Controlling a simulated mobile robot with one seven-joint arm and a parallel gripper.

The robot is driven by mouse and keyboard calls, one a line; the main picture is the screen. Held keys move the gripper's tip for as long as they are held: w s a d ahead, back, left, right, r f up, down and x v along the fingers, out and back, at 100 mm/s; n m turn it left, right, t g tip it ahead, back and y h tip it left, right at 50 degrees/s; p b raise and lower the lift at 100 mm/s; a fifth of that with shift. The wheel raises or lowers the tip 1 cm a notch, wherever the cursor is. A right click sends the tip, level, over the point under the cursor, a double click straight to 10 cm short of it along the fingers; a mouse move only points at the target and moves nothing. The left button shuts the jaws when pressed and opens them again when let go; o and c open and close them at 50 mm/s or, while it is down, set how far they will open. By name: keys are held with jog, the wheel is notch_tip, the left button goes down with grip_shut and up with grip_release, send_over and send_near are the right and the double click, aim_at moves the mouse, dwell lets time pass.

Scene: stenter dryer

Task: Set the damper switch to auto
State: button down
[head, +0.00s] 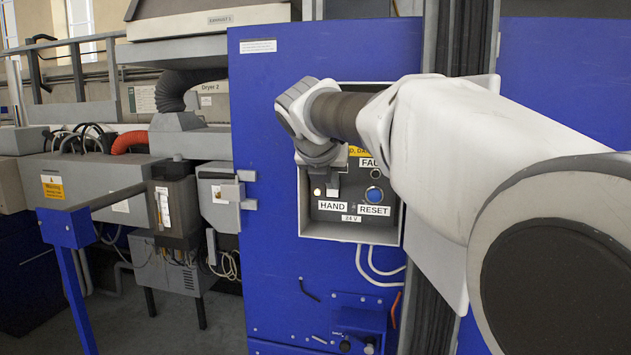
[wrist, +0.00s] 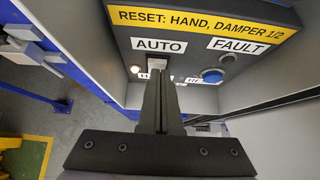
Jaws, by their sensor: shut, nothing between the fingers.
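The control box (head: 303,215) is recessed in a blue cabinet. Its AUTO label (wrist: 158,46) is above the switch area and its HAND label (head: 332,206) below it. My gripper (wrist: 165,80) is shut and empty, with its fingertips inside the box just below the AUTO label. A pale grey piece (wrist: 184,66), perhaps part of the damper switch, shows at the fingertips. The fingers hide most of the switch, so its position and any contact cannot be told. In the head view my wrist covers the upper left of the box.
Right of the fingers is a blue reset button (wrist: 212,75), below the FAULT label (wrist: 238,46). A lit white lamp (wrist: 135,69) is at left. The box walls closely surround the fingers. White cables (head: 372,268) hang below. A blue-ended rail (head: 66,228) stands at left.

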jog(key=shift+r, duration=0.1)
jog(key=p, duration=0.3)
jog(key=shift+w, duration=0.3)
jog(key=shift+d+r+p, duration=0.1)
jog(key=shift+r+p, duration=0.7)
jog(key=shift+p, duration=0.25)
jog(key=shift+s, duration=0.1)
